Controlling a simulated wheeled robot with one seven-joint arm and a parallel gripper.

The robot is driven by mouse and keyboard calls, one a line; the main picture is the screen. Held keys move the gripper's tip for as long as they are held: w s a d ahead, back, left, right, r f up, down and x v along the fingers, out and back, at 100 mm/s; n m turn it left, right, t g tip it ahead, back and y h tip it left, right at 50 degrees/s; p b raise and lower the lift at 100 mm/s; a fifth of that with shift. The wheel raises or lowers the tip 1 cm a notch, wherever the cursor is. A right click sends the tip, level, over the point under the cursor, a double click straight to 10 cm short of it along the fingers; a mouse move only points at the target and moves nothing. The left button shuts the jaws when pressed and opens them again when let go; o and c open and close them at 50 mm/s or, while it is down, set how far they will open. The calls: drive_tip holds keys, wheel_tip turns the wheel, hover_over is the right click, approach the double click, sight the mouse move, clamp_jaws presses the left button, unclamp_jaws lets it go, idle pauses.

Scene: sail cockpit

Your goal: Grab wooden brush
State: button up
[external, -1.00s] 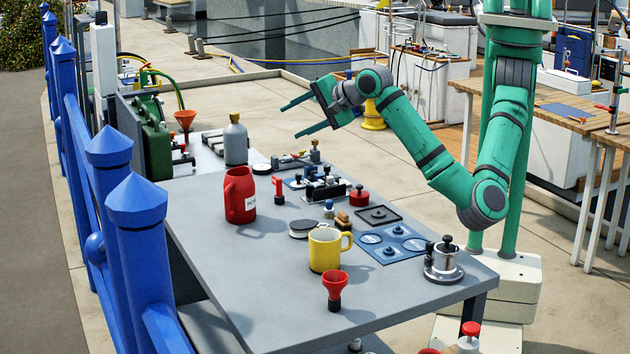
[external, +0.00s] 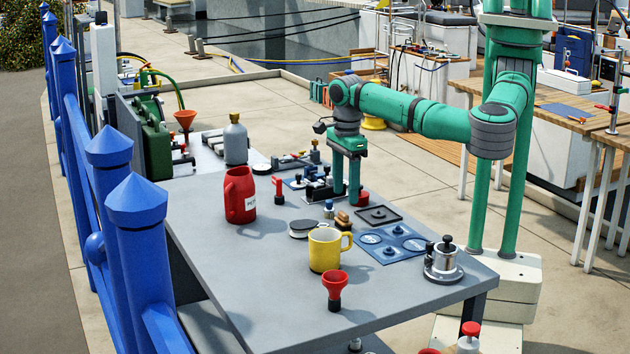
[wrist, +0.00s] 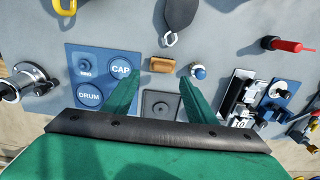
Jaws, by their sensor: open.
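The wooden brush (external: 343,222) is a small tan-brown block lying on the grey table, behind the yellow mug. In the wrist view the brush (wrist: 162,65) lies crosswise just beyond the fingertips, roughly centred between them. My gripper (external: 346,199) points down above the table, close to the brush on its far side in the external view. In the wrist view the fingers of my gripper (wrist: 159,80) are spread wide with nothing held between them. The exact height of the fingertips above the table is hard to tell.
A blue-topped knob (wrist: 198,72) stands just right of the brush. A dark square plate (wrist: 160,105) lies between the fingers. A blue panel (wrist: 103,75) is to the left.

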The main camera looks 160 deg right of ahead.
sight(343, 213)
drive_tip(key=shift+d+f, duration=0.15)
drive_tip(key=shift+f, duration=1.95)
drive_tip(key=shift+d+f, duration=0.15)
drive_tip(key=shift+f, duration=1.9)
drive_tip(key=c, duration=0.8)
